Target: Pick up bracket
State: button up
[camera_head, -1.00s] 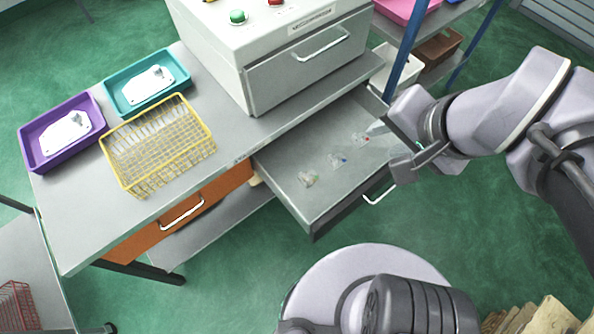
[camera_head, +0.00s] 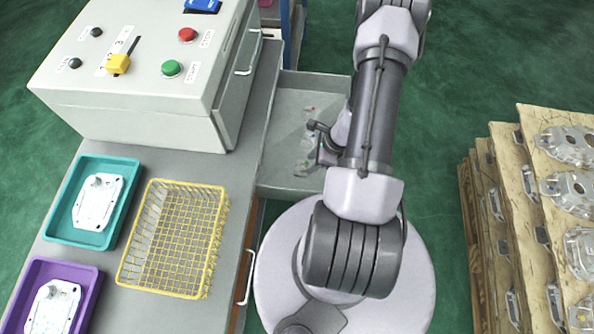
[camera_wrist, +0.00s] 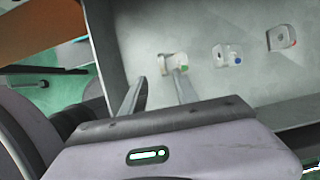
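Three small pale brackets lie in a row on the floor of an open grey drawer (camera_head: 275,165). In the wrist view, the bracket with a green mark (camera_wrist: 170,63) is nearest my gripper (camera_wrist: 157,92), just beyond the fingertips. The bracket with a blue mark (camera_wrist: 228,56) lies to its right, and the bracket with a red mark (camera_wrist: 281,39) is farthest right. My gripper is open, its two fingers apart with nothing held between them. In the head view, my gripper (camera_head: 322,145) is over the drawer and partly hides the brackets.
The drawer walls (camera_wrist: 104,45) stand close around my gripper. A control box (camera_head: 140,110) with buttons stands on the table. A yellow wire basket (camera_head: 150,240), a teal tray (camera_head: 64,228) and a purple tray (camera_head: 28,275) are there too. Boards (camera_head: 505,200) bearing castings are stacked at the right.

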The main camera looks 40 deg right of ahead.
aim_at(302, 169)
jog(key=b+x, duration=0.1)
jog(key=x, duration=0.2)
jog(key=b+x, duration=0.1)
jog(key=x, duration=0.5)
jog(key=shift+w+d+b, duration=0.1)
jog(key=shift+w+b, duration=0.15)
jog(key=shift+b, duration=0.15)
jog(key=shift+r, duration=0.2)
jog(key=shift+c, duration=0.5)
grip_shut()
